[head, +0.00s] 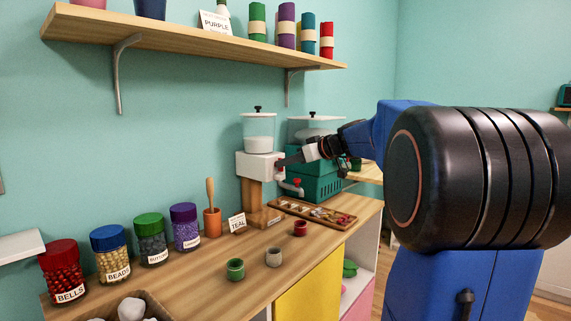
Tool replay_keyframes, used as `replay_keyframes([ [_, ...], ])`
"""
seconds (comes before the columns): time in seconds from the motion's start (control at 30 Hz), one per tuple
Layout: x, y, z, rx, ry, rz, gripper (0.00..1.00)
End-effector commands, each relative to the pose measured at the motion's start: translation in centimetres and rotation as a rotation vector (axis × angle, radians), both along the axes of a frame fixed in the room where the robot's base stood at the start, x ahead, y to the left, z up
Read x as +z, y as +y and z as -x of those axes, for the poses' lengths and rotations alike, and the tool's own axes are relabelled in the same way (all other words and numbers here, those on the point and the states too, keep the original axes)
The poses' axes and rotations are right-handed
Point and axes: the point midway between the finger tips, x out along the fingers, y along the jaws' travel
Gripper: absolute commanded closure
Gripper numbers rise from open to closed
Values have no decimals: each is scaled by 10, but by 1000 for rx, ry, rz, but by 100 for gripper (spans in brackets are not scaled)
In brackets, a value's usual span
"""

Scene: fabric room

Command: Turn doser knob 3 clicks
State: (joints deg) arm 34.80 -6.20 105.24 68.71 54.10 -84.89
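The doser is a white box (255,168) with a clear lidded hopper (258,130) of white material, on a wooden stand (252,195) at the back of the counter. My gripper (285,161) reaches in from the right, with its dark fingertips at the right side of the white box. The knob is not clearly visible; my gripper covers that side. I cannot tell whether the fingers touch or grip anything. A small red part (296,182) on a white spout shows just below my gripper.
A wooden tray (276,203) of small pieces lies in front. Small red (300,229), grey (274,257) and green (235,269) cups stand on the counter. Labelled jars (151,240) line the left.

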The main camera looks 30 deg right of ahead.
Motion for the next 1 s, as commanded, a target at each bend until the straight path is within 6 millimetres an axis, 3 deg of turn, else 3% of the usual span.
replay_keyframes([
  [0.2,-5,4,-11,1,0,-1,74],
  [0.47,-5,4,-12,0,0,-1,74],
  [0.6,-5,4,-12,0,0,-1,100],
  [1.0,-5,3,-12,-1,17,-47,100],
])
